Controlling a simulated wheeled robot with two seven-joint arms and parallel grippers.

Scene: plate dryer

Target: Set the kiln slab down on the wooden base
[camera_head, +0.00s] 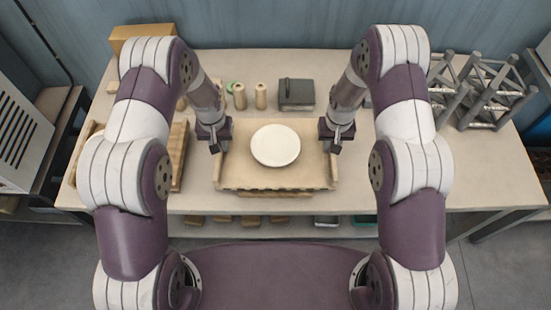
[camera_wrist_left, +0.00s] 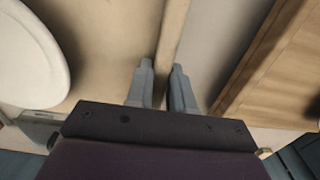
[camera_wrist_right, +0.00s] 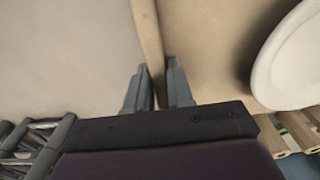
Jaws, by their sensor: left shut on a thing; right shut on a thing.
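The kiln slab (camera_head: 228,172) is a beige, tray-like board with raised side edges and a scalloped front edge. It is level in front of me, with a round white plate (camera_head: 275,145) on it. My left gripper (camera_head: 214,147) is shut on its left edge (camera_wrist_left: 174,30). My right gripper (camera_head: 335,147) is shut on its right edge (camera_wrist_right: 147,28). Brown wood (camera_head: 262,193), perhaps the wooden base, shows in a narrow strip below the slab's front edge. The slab hides the rest, and I cannot tell whether they touch.
A slatted wooden piece (camera_head: 179,155) lies close left of the slab. Cylinders (camera_head: 239,96) and a dark grey box (camera_head: 296,93) stand behind it. Grey metal frames (camera_head: 490,95) stand at the back right. The right tabletop (camera_head: 480,170) is clear.

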